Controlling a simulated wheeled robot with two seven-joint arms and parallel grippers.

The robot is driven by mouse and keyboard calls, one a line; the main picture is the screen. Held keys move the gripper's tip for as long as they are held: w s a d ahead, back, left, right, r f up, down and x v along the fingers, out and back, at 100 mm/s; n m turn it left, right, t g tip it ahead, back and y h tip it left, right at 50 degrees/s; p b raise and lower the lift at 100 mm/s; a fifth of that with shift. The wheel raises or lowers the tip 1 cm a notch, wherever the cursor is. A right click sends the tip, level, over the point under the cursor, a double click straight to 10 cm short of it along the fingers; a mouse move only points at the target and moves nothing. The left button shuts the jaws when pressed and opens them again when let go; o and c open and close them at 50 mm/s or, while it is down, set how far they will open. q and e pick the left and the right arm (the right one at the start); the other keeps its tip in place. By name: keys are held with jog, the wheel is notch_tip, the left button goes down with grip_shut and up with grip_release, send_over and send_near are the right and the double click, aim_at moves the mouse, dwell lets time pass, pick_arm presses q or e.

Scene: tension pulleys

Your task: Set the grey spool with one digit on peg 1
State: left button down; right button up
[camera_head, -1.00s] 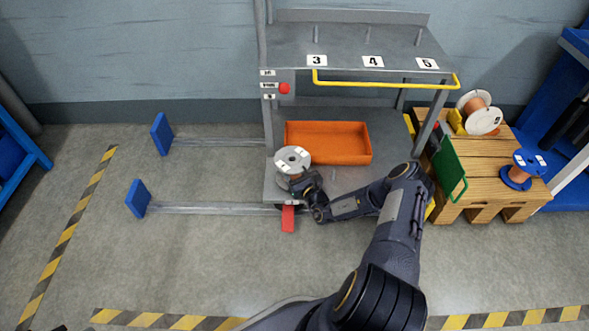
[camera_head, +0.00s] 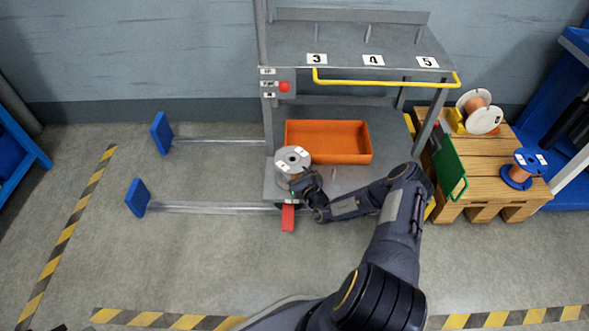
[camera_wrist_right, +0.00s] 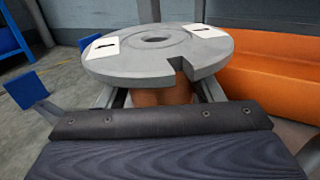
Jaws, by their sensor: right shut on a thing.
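The grey spool (camera_head: 292,160) with copper-coloured winding is at the front left of the cart's lower shelf (camera_head: 350,178). In the right wrist view its grey top flange (camera_wrist_right: 160,52) fills the upper middle, with a centre hole, an edge notch and two white labels, each with a single dark stroke. My right gripper (camera_head: 298,182) is shut on the spool from its near right side, below the top flange. The spool looks about upright. Whether it touches the shelf or sits on a peg is hidden. My left gripper is out of view.
An orange bin (camera_head: 328,142) stands right behind the spool. The upper shelf has labels 3, 4 and 5 (camera_head: 428,62) and a yellow rail (camera_head: 385,84). A wooden pallet (camera_head: 480,170) at right bears a white spool (camera_head: 482,112) and a blue spool (camera_head: 522,168). A red pedal (camera_head: 288,218) is in front.

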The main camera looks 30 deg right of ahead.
jog(key=o, duration=1.5)
jog(key=shift+f, duration=0.1)
jog(key=shift+c, duration=0.2)
jog(key=shift+f, duration=0.1)
jog(key=shift+s, duration=0.1)
jog(key=s+p, duration=0.3)
jog(key=s, duration=0.4)
jog(key=shift+s+a, duration=0.1)
jog(key=shift+s, duration=0.2)
